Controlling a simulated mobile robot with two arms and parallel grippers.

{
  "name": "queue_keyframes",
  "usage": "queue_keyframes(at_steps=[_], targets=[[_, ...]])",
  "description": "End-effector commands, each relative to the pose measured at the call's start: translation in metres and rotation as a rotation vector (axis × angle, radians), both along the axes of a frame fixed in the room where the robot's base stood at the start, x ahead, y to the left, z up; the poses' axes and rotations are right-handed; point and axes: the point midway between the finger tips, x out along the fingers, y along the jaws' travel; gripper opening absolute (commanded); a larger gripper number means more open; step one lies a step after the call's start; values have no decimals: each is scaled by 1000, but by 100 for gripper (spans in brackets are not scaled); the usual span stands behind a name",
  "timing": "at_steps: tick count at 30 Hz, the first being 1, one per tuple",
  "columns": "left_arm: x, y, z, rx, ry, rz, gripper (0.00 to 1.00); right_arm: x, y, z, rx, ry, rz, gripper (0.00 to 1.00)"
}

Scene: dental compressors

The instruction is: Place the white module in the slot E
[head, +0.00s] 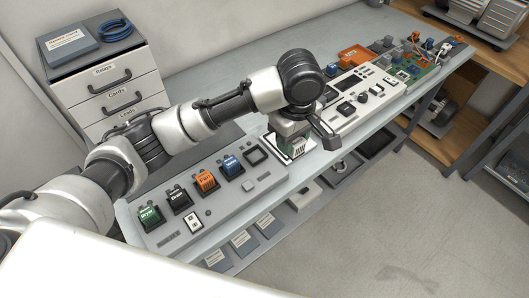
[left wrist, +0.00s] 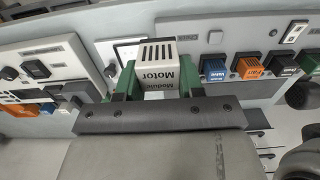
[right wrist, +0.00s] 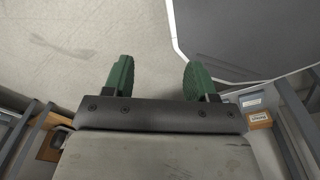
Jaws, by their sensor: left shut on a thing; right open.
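The white module (left wrist: 157,62), lettered "Motor Module", is between the green fingers of my left gripper (left wrist: 158,80), which is shut on it. In the head view my left gripper (head: 293,138) is just right of the grey panel (head: 230,199), and the module is mostly hidden by it. The panel holds a green module (head: 149,214), a black one (head: 179,198), an orange one (head: 206,181) and a blue one (head: 231,166). An empty dark square slot (head: 256,157) is right of the blue one; I cannot read its letter. My right gripper (right wrist: 157,80) is open and empty over the floor.
A white control board (head: 357,109) and an orange box (head: 356,54) are further right along the bench. A drawer cabinet (head: 107,87) stands behind on the left. A lower shelf below holds grey boxes (head: 242,242). The floor at right is clear.

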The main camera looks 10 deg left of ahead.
Motion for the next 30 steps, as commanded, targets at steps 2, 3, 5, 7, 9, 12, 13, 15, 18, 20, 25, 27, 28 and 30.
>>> queue_keyframes(at_steps=[2,3,5,7,9,12,13,15,18,20,25,27,28,30], targets=[[5,14,-7,4,0,9,14,0,6,2,8,1,-2,57],[9,23,-12,6,1,10,14,0,9,3,11,0,-3,57],[14,36,-21,5,2,11,14,0,13,5,17,0,-4,57],[21,51,-31,5,2,10,14,0,17,7,21,0,-5,57],[27,66,-40,5,2,9,14,-1,19,9,25,0,-5,57],[35,83,-52,5,1,7,14,-1,19,11,25,0,-4,57],[36,87,-55,4,2,7,14,0,19,11,25,0,-4,57],[40,95,-60,2,1,5,14,0,18,12,23,0,-3,57],[43,101,-65,1,1,2,14,-1,15,12,20,0,-1,57],[43,102,-69,1,2,2,14,-1,13,13,17,1,-1,57],[43,102,-93,2,3,2,14,-1,10,17,13,1,-1,57],[43,102,-101,3,2,1,14,-1,10,18,12,1,-1,57],[43,102,-103,2,1,0,14,-1,10,18,12,1,-1,57],[43,102,-106,1,-1,1,14,-1,10,18,12,1,-1,57]])
